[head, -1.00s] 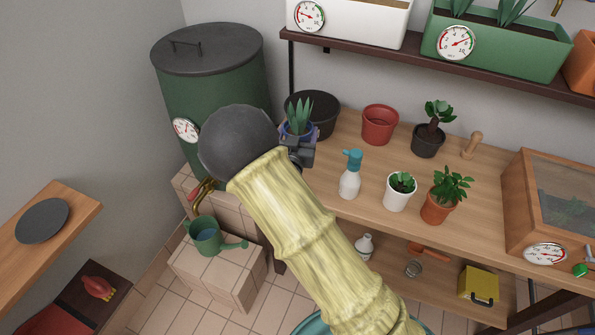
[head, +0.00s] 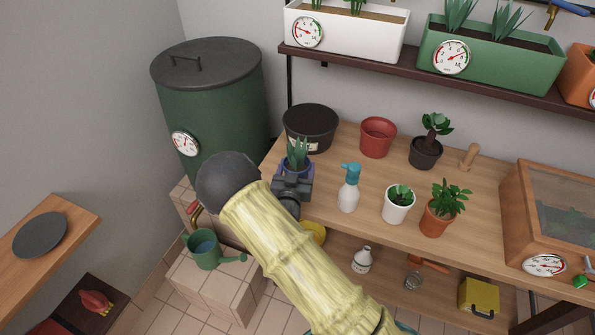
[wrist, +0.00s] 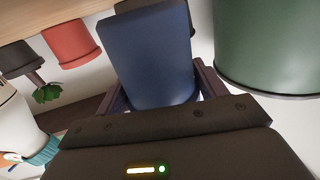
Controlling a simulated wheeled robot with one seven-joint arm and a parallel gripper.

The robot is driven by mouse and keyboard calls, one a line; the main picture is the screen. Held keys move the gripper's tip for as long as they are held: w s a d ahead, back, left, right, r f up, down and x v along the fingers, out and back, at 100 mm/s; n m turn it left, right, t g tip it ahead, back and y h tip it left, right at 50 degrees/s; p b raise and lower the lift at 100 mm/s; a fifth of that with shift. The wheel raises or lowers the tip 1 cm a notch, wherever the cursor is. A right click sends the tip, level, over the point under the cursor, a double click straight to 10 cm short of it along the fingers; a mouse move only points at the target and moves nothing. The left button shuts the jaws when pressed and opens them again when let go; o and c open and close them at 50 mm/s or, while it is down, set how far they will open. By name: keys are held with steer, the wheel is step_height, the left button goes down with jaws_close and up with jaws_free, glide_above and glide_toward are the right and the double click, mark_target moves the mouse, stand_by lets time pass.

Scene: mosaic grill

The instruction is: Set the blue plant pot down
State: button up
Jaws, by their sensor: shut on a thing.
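The blue plant pot (wrist: 148,52) fills the space between the fingers of my gripper (wrist: 158,88) in the wrist view, with a finger on each side of it. In the head view my gripper (head: 293,178) is at the left end of the wooden workbench (head: 330,212). The blue pot (head: 308,171) shows there only as a rim around a spiky green plant (head: 297,152); the gripper hides most of it. I cannot tell whether the pot's base touches the bench top.
A black pot (head: 311,128) stands just behind the blue one. A red pot (head: 377,138) and a spray bottle (head: 349,190) stand to the right. A green bin (head: 215,120) is at the left. Bare bench top lies between the red pot and spray bottle.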

steer(key=shift+f, duration=0.55)
steer(key=shift+s+a, duration=0.1)
steer(key=shift+f, duration=0.15)
steer(key=shift+f, duration=0.15)
steer(key=o, duration=1.2)
